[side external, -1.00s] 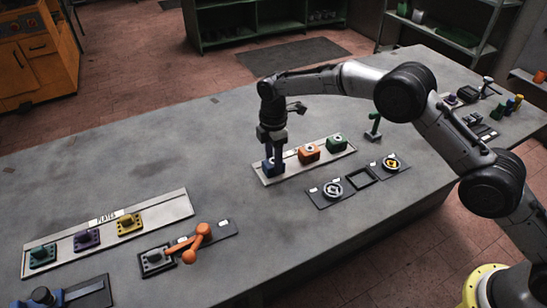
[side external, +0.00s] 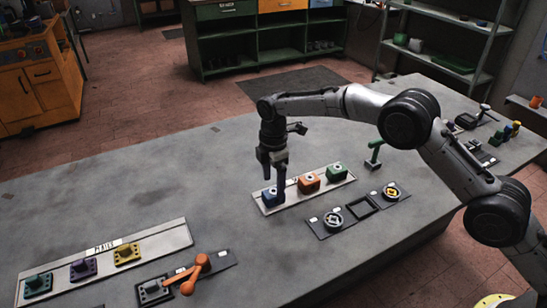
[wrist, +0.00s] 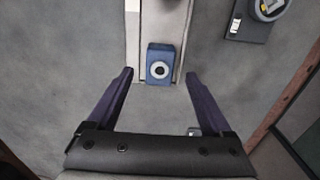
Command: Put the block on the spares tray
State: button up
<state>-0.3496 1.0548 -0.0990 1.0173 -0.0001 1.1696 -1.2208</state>
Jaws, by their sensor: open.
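A blue block (side external: 270,197) with a pale ring on top sits at the left end of a pale strip-shaped tray (side external: 345,181). An orange block (side external: 308,184) and a green block (side external: 337,172) sit farther right on it. My gripper (side external: 274,187) is open and empty above the blue block, with one finger overlapping the block's right side in the side view. In the wrist view the blue block (wrist: 160,65) appears between the open fingers, near the tips, and is not gripped. No label for a spares tray is readable.
A pale tray marked PLATES (side external: 160,241) holds teal, purple and yellow pieces at the left. An orange lever fixture (side external: 197,268) is in front of it. A dark strip with round parts (side external: 360,208) lies right of my gripper. A green-handled post (side external: 375,154) stands behind.

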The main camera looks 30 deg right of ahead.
notch_tip(320, 180, up, 11)
jog(key=shift+f, duration=0.15)
jog(key=shift+d, duration=0.1)
dwell(0.3)
